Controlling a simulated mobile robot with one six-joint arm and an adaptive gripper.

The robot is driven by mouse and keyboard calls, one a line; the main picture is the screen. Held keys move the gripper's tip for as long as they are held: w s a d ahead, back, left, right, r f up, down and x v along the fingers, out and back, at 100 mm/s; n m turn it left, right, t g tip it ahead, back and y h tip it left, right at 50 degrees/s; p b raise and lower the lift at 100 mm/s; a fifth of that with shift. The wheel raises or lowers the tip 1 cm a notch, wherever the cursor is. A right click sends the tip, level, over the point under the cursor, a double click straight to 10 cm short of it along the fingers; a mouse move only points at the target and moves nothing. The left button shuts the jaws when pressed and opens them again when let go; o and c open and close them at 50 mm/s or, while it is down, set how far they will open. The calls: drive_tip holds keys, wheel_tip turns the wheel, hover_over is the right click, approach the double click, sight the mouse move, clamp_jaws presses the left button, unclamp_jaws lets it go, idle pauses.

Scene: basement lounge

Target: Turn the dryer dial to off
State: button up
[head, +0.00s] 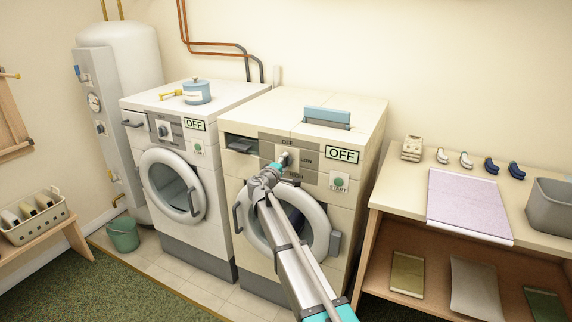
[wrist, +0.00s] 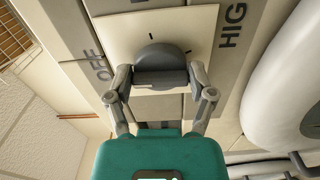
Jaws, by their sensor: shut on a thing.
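The dryer (head: 343,194) is the cream machine on the right, with a round door. Its panel carries OFF, LOW and HIGH around the dial, and its display (head: 342,155) reads OFF. My gripper (head: 279,165) is at the panel and covers part of the dial (head: 286,157). In the wrist view the grey dial (wrist: 160,60) sits on a pale plate between my two fingers (wrist: 160,84), which are shut on its grip bar. The OFF mark shows to the left and HIGH to the right. I cannot tell which mark the dial points at.
A washer (head: 168,125) with an OFF display stands at left, a blue pot (head: 196,92) on top. A green START button (head: 339,183) is right of the dial. A wooden table (head: 405,207) stands at right. A green bucket (head: 123,235) is on the floor.

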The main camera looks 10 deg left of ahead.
drive_tip(key=shift+n, duration=0.4)
drive_tip(key=o, duration=1.1)
drive_tip(key=shift+s, duration=0.15)
drive_tip(key=v, duration=1.1)
drive_tip(key=shift+s+a, duration=0.15)
drive_tip(key=shift+s, duration=0.25)
